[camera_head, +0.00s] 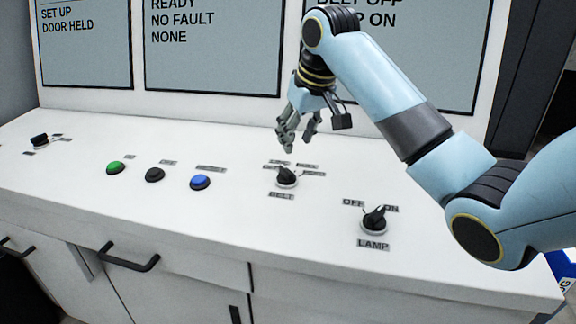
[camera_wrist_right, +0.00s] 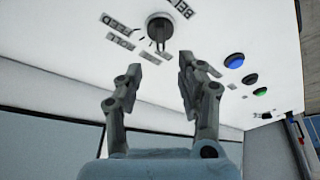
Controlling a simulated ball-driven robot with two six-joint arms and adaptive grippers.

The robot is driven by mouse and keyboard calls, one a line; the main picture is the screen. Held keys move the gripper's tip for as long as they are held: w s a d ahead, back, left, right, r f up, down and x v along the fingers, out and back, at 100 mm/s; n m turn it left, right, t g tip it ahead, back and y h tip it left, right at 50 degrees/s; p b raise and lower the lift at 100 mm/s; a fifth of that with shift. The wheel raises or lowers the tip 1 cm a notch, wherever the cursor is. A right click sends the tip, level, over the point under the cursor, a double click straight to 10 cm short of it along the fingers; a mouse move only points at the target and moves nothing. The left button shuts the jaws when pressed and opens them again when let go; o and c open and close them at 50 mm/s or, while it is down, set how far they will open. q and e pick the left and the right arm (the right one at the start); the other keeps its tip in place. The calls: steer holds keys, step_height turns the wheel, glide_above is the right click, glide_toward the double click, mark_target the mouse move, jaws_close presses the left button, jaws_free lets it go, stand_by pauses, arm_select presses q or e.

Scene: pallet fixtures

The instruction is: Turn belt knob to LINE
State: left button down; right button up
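The belt knob (camera_head: 287,177) is a black knob on a pale round base, on the white sloping panel, with a BELT label in front of it and several small labels behind it. I cannot tell which label it points to. My left gripper is not in view.
The lamp knob (camera_head: 375,218) stands to the right, near my right arm. Green (camera_head: 116,168), black (camera_head: 155,174) and blue (camera_head: 200,182) buttons lie to the left. Another black knob (camera_head: 40,140) is at far left. Status screens (camera_head: 212,50) stand behind, partly covered by my arm.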

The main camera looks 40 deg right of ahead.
mark_target(288, 170)
steer(key=p+x, duration=0.1)
steer(key=x, duration=0.9)
steer(key=shift+c, duration=0.2)
steer(key=shift+s+a, duration=0.1)
steer(key=c, duration=0.7)
jaws_close()
